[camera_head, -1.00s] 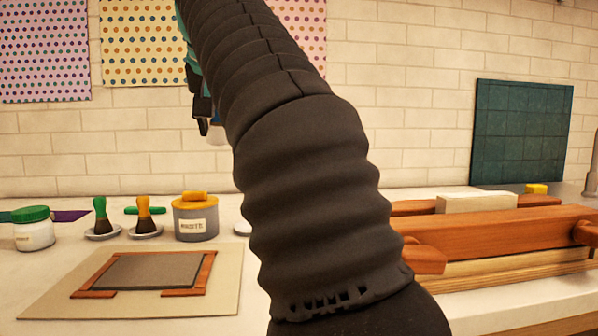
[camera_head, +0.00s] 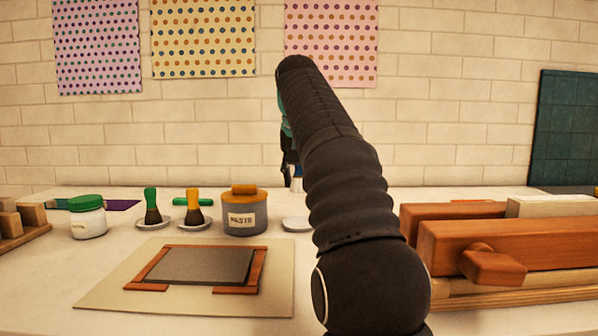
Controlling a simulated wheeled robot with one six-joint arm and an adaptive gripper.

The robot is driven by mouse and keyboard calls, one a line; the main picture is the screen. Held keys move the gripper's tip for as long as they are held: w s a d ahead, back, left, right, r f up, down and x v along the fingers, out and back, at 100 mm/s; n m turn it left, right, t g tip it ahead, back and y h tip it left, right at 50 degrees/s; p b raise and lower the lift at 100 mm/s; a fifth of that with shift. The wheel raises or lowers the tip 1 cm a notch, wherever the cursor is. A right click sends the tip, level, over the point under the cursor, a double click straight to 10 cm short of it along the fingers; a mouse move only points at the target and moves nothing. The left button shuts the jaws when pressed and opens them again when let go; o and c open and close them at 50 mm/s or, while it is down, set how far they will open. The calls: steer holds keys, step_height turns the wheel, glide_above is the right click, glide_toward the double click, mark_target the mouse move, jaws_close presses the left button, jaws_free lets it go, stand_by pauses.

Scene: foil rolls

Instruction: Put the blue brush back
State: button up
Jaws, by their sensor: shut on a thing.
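My gripper (camera_head: 289,163) is partly hidden behind my dark sleeved arm, high over the back of the table. It is shut on the blue brush (camera_head: 297,172), of which only a small pale-blue part shows beside the fingers. A white saucer (camera_head: 296,224) lies on the table below it, right of the paste pot, and no brush shows on it. A green-handled brush (camera_head: 152,205) and an orange-handled brush (camera_head: 194,206) each stand upright on their own saucer to the left.
A grey paste pot (camera_head: 243,222) with a yellow lid stands left of the saucer. A green-lidded jar (camera_head: 88,220) is farther left. A board with a framed grey panel (camera_head: 200,265) lies in front. A wooden press (camera_head: 530,242) fills the right side.

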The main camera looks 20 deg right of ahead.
mark_target(300, 221)
steer(key=shift+f+b, duration=2.1)
steer(key=shift+f, duration=1.15)
steer(key=shift+f+b, duration=0.35)
steer(key=shift+f, duration=0.25)
steer(key=o, duration=1.7)
steer(key=shift+r+p, duration=1.65)
steer(key=shift+p, duration=0.15)
steer(key=shift+r+p, duration=0.6)
steer(key=shift+r, duration=2.25)
